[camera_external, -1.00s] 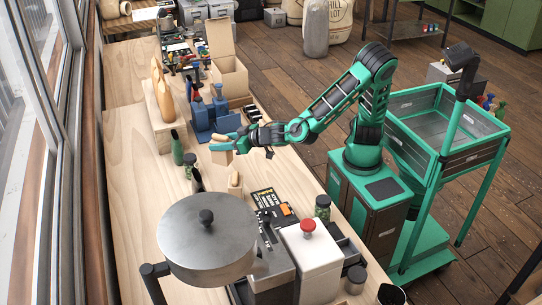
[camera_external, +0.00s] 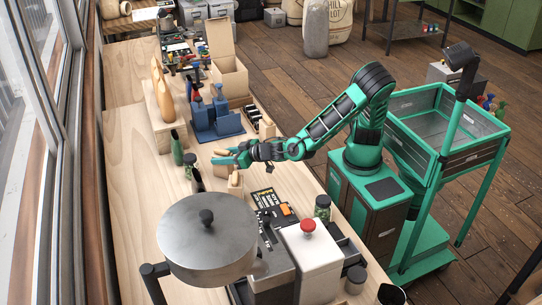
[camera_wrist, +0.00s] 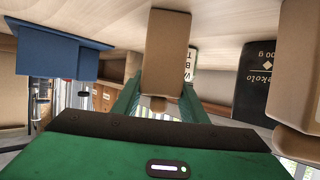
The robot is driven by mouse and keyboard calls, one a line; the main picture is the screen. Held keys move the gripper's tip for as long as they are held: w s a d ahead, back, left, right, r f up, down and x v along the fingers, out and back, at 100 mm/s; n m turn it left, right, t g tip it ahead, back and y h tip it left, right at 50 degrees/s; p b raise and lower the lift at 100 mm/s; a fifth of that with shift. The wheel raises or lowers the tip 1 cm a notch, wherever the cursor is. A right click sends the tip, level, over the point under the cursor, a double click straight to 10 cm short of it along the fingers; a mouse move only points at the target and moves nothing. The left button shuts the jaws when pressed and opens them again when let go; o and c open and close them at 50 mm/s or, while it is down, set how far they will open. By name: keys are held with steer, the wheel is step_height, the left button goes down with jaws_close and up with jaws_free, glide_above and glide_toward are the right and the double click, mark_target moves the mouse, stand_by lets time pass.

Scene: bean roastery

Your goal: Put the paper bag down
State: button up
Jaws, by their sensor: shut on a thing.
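A small brown paper bag (camera_external: 220,169) is between the fingers of my gripper (camera_external: 226,160), over the near-middle part of the light wood bench. In the wrist view the bag (camera_wrist: 167,50) stands between the two green fingers (camera_wrist: 158,106), which are shut on it. Its far end is close to the bench surface; I cannot tell whether it touches. A second brown bag-like thing (camera_external: 236,184) stands close by, toward the front of the bench, and seems to be the brown shape at the right of the wrist view (camera_wrist: 299,60).
A dark printed pack (camera_wrist: 262,70) is close to the held bag in the wrist view. Bare bench (camera_external: 130,180) lies left.

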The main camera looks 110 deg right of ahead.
steer(key=o, duration=1.2)
steer(key=v, duration=1.2)
